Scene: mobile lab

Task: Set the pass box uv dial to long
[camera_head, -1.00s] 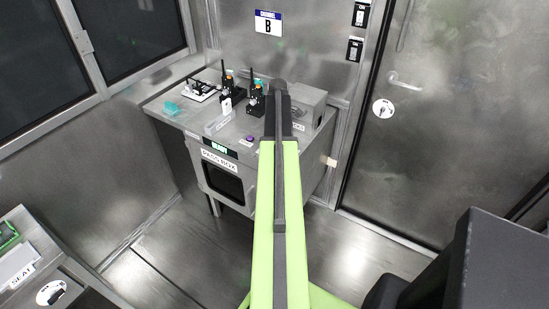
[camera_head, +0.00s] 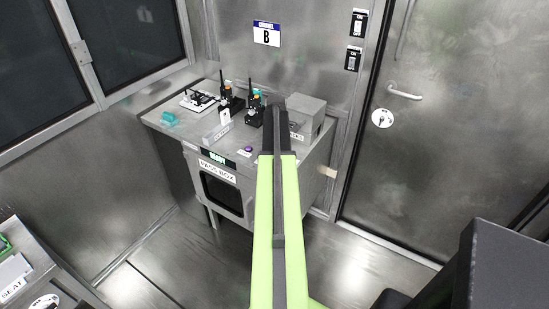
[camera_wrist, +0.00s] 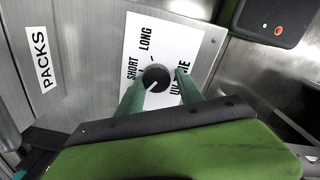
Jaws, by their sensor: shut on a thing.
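The uv dial is a round black knob (camera_wrist: 156,77) on a white label plate (camera_wrist: 190,40) in the wrist view. The plate reads SHORT at the left, LONG above, and a UV TIME title partly hidden by a finger. A pale line on the knob slants toward its lower left. My gripper (camera_wrist: 158,88) has its green fingers on both sides of the knob and is shut on it. In the head view the pass box (camera_head: 222,193) stands below the arm's far end; my arm hides the dial there.
On the pass box's bench top (camera_head: 180,118) stand several small devices, a teal item (camera_head: 168,118) and a clear tray. A grey box (camera_head: 308,118) sits at the right rear. A PACKS label (camera_wrist: 40,58) is left of the dial. A door (camera_head: 420,150) is at right.

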